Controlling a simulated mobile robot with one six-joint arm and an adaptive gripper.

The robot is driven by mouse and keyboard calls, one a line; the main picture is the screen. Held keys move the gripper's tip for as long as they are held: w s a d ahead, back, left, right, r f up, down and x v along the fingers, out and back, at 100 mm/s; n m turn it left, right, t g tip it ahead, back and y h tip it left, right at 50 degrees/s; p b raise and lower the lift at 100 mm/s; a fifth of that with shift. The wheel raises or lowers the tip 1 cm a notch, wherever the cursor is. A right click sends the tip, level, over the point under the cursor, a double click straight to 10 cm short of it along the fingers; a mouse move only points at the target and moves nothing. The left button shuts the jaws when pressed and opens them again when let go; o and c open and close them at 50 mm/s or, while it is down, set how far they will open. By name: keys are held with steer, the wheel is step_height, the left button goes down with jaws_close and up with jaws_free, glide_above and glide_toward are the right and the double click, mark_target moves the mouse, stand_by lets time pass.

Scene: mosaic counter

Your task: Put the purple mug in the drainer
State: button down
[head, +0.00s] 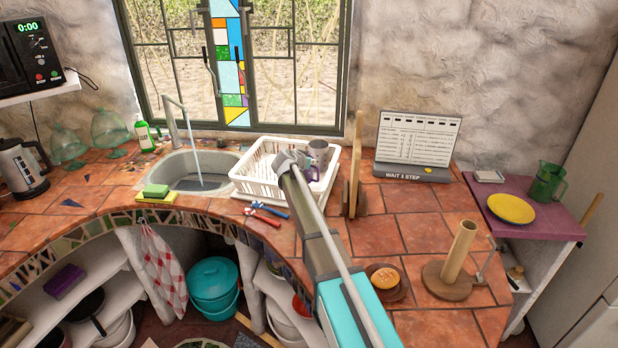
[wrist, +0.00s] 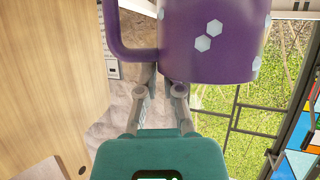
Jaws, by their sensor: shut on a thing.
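The purple mug (wrist: 213,40) with pale hexagons fills the top of the wrist view, its handle (wrist: 112,30) to the left. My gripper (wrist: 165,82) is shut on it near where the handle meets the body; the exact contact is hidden. In the head view my gripper (head: 290,160) is over the white drainer (head: 252,188), and only a bit of the purple mug (head: 313,173) shows beside it. I cannot tell whether the mug touches the rack. A grey mug (head: 319,151) is at the drainer's back right.
A wooden board (head: 353,175) stands upright right of the drainer. The sink (head: 222,161) with running tap is to the left. Red and blue utensils (head: 266,212) lie in front. A calendar stand (head: 416,140), a bun (head: 385,279) and a wooden holder (head: 458,255) are to the right.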

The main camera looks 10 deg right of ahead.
mark_target(312, 170)
steer(key=shift+w+d+f, duration=0.15)
steer(key=shift+w+f, duration=0.25)
steer(key=shift+f, duration=0.1)
steer(key=shift+w+d+f+b, duration=0.15)
steer(key=shift+w+f+b, duration=0.25)
steer(key=shift+f+b, duration=1.6)
steer(key=shift+b, duration=0.25)
steer(key=c, duration=0.8)
jaws_free()
steer(key=shift+f, duration=0.1)
steer(key=shift+s, duration=0.1)
steer(key=p+v, duration=0.5)
steer(key=v, duration=0.7)
